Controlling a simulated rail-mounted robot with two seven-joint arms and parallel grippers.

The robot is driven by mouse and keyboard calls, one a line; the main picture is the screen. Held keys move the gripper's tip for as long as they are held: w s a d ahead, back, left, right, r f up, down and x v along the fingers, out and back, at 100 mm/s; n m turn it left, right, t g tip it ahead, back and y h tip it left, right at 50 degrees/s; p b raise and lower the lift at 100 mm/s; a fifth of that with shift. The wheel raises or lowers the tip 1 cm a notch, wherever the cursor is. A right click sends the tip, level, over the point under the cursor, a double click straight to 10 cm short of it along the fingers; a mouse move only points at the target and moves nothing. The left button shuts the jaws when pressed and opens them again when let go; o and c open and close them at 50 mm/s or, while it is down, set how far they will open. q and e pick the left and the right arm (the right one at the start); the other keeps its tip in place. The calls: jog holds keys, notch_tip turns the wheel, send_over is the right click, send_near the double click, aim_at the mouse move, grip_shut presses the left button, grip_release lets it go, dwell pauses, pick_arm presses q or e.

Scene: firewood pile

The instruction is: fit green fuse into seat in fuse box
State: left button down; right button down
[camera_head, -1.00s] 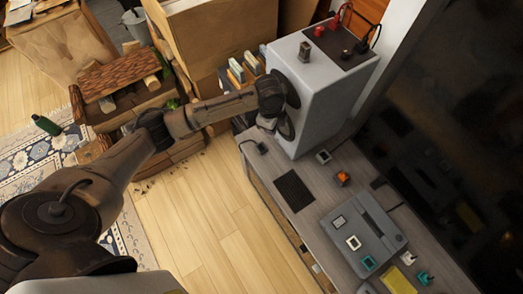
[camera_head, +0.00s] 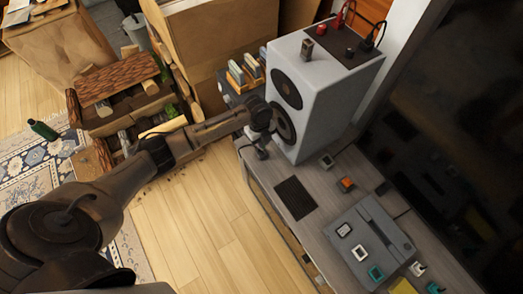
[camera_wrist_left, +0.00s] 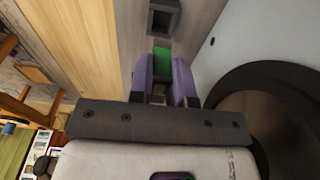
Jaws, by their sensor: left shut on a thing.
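My left gripper (camera_head: 260,150) is low beside the grey speaker, over the table's left edge. In the left wrist view, its purple fingers (camera_wrist_left: 162,85) are shut on a green block (camera_wrist_left: 162,58), which looks like the green fuse. The block is hidden by the gripper in the head view. A dark grey square piece with a hollow (camera_wrist_left: 163,18) lies just beyond the fingertips, apart from the block. The grey fuse box (camera_head: 385,222) lies on the table, well to the right of the gripper, with white and teal framed seats (camera_head: 376,272). My right gripper is not in view.
The large grey speaker (camera_head: 315,115) stands close beside the gripper. A black mat (camera_head: 295,197), a small grey piece (camera_head: 326,160) and an orange piece (camera_head: 346,184) lie on the table (camera_head: 320,210). A dark screen (camera_head: 450,170) stands behind.

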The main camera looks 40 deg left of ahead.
pick_arm(q)
notch_tip(320, 180, down, 6)
jog(key=b, duration=0.2)
jog(key=shift+b, duration=0.35)
jog(key=shift+r, duration=0.1)
jog(key=c, duration=1.1)
grip_release()
jog(key=shift+o, duration=0.2)
